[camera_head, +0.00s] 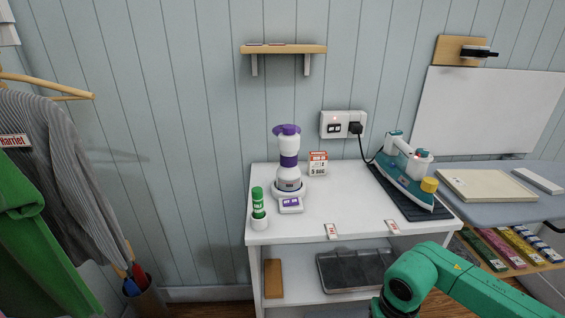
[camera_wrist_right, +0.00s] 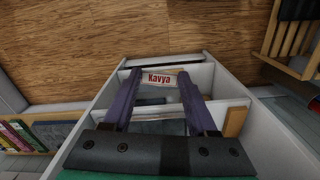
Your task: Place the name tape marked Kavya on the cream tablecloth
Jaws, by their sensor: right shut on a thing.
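The name tape marked Kavya (camera_wrist_right: 160,78), white with red letters, is between the fingertips of my right gripper (camera_wrist_right: 160,88) in the right wrist view. The gripper is shut on it, and the tape faces the camera. In the head view only my green right arm shows at the bottom right; its gripper is out of that frame. A folded cream cloth (camera_head: 487,188), which looks like the cream tablecloth, lies flat on the grey-blue ironing board (camera_head: 550,207) at the right. No tape shows on it. My left gripper is not in view.
The white cabinet top (camera_head: 340,205) holds a purple-and-white device (camera_head: 289,165), a green stick (camera_head: 258,203), an iron (camera_head: 407,170) on a dark mat and two small tapes (camera_head: 331,230) (camera_head: 392,227) at its front edge. A white strip (camera_head: 538,180) lies beside the cloth. Garments hang at left.

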